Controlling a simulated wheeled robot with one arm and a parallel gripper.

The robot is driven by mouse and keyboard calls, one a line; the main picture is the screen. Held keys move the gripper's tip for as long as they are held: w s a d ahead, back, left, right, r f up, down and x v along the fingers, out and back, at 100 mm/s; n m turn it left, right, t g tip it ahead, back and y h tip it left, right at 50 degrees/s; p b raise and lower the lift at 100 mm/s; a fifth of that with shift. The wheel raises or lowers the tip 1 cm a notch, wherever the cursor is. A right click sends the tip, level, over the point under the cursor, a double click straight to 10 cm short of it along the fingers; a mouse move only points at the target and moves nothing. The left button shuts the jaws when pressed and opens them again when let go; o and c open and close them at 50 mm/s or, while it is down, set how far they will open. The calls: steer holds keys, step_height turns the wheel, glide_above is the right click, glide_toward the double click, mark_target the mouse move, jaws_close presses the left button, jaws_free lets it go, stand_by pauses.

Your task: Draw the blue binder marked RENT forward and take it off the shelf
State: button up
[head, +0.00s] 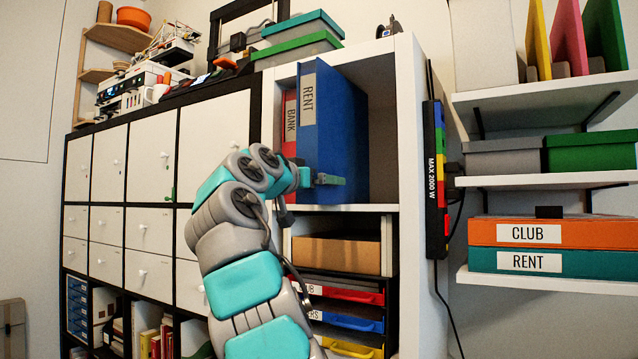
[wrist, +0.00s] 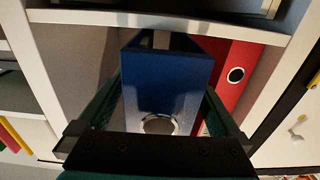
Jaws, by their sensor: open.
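The blue binder marked RENT (head: 340,125) stands upright in the open upper compartment of the white shelf unit (head: 412,150), its label facing out. My gripper (head: 318,180) is at the binder's lower front. In the wrist view the fingers of my gripper (wrist: 162,105) are spread, one on each side of the blue binder's spine (wrist: 165,85). A round finger hole shows low on the spine there. I cannot tell whether either finger touches it.
A red binder marked BANK (head: 290,125) stands close beside the blue one; it also shows in the wrist view (wrist: 235,75). Free room lies on the blue binder's other side. A teal box labelled RENT (head: 515,262) lies on the right wall shelf. A power strip (head: 435,180) hangs on the unit's side.

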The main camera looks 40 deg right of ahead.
steer(key=b+v, duration=0.2)
steer(key=v, duration=0.5)
steer(key=shift+a, duration=0.4)
steer(key=shift+s, duration=0.1)
